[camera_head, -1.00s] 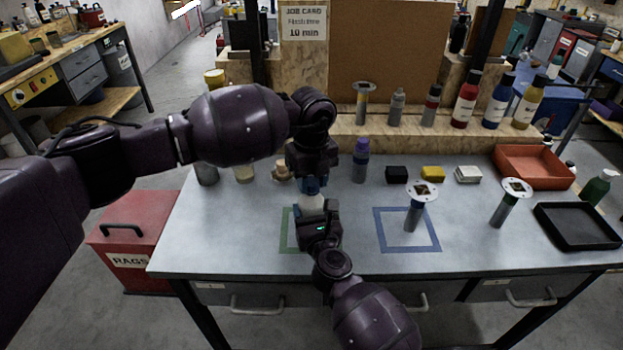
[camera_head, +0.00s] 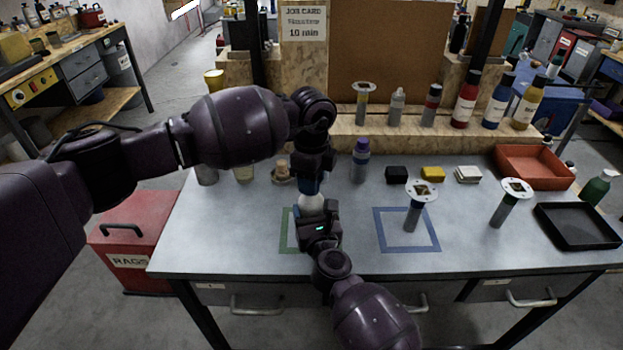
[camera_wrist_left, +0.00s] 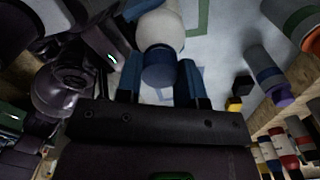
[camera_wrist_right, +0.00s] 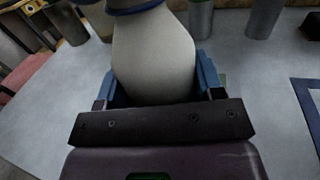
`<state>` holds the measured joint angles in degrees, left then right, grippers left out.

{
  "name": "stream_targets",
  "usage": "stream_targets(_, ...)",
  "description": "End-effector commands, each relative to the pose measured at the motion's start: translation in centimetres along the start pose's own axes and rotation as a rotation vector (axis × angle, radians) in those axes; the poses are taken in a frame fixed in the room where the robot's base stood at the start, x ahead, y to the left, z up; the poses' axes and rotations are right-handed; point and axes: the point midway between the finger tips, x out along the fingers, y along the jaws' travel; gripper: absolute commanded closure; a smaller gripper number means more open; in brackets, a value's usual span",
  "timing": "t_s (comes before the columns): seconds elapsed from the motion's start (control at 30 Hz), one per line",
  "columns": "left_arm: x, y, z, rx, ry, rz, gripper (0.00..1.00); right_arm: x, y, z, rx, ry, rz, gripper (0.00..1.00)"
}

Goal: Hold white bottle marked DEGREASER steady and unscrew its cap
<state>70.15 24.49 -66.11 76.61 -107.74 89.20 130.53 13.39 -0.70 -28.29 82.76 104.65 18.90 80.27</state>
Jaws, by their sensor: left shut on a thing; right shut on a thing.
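The white bottle (camera_head: 312,205) stands upright at the green square outline on the bench, mostly hidden by my grippers. Its DEGREASER marking does not show. My right gripper (camera_head: 315,219) is shut on the bottle's body, which fills the space between the blue fingers in the right wrist view (camera_wrist_right: 153,60). My left gripper (camera_head: 311,186) points down from above and is shut on the blue cap (camera_wrist_left: 160,72). In the left wrist view the cap lies between the blue fingers, against the bottle's top. Whether its thread is loose I cannot tell.
A blue square outline (camera_head: 376,230) lies to the right. A purple-capped grey bottle (camera_head: 360,163) stands behind. Two flanged cylinders (camera_head: 414,213), a black tray (camera_head: 574,240) and a red bin (camera_head: 560,165) are farther right.

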Motion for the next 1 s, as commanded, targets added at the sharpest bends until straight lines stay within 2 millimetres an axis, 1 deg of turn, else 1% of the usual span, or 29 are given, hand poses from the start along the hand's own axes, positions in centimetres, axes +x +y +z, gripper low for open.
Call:
stream_targets(0.33, -0.2, 0.0, 0.0, 0.001, 0.000, -0.001, 0.93, 0.0, 0.0, -0.1, 0.000, 0.001, 0.000, 1.00)
stream_targets(1.0, -2.1, 0.0, 0.0, 0.001, 0.000, 0.000, 0.93, 0.0, 0.0, -0.1, 0.001, 0.001, 0.000, 1.00)
